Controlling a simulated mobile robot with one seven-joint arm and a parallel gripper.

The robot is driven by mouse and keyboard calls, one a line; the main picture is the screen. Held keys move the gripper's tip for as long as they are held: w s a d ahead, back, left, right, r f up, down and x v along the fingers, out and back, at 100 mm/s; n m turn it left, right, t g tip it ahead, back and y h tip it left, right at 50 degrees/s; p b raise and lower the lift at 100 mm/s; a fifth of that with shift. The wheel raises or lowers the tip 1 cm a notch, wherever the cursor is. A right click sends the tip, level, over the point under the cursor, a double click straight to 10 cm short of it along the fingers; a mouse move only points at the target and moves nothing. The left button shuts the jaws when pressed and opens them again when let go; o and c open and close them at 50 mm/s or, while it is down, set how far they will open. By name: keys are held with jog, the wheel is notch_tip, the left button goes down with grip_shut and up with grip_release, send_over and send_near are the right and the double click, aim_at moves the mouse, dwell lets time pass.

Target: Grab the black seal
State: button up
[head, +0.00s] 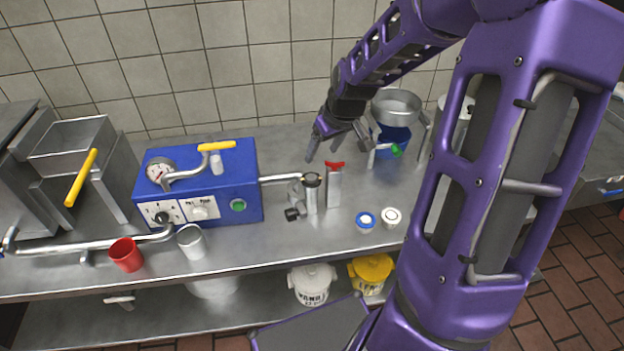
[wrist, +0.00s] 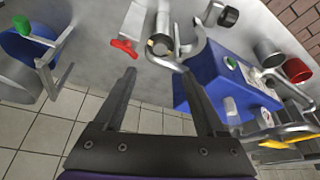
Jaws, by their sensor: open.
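My gripper (head: 338,147) is open and empty, above the steel counter and behind the dispenser parts. In the wrist view its two fingers (wrist: 157,73) are spread apart. No part is plainly a loose black seal. A small white disc with a dark ring (head: 392,216) lies near the counter's front edge, beside a blue-and-white disc (head: 365,220). An upright metal cylinder with a black rim (head: 312,180) stands left of them; its dark top also shows in the wrist view (wrist: 160,45), beyond the fingertips. I cannot tell which is the seal. Neither disc shows in the wrist view.
A blue machine (head: 240,180) with pipes stands left of the cylinder. A red-handled metal part (head: 334,186) stands right beside it. A blue container with a steel bowl (head: 396,105) is behind right. A red cup (head: 126,255) and a metal cup (head: 192,242) are front left.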

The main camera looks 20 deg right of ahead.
send_over(312, 177)
jog(key=s, duration=0.2)
jog(key=f, duration=0.4)
jog(key=f+b, duration=0.1)
jog(key=f, duration=0.1)
jog(key=shift+s+d, duration=0.15)
jog(key=shift+d, duration=0.1)
jog(key=x, duration=0.3)
jog(key=b+x, duration=0.1)
jog(key=x, duration=0.1)
jog(key=shift+s+f, duration=0.15)
jog(key=shift+s, duration=0.1)
jog(key=c, duration=1)
jog(key=shift+o, duration=0.2)
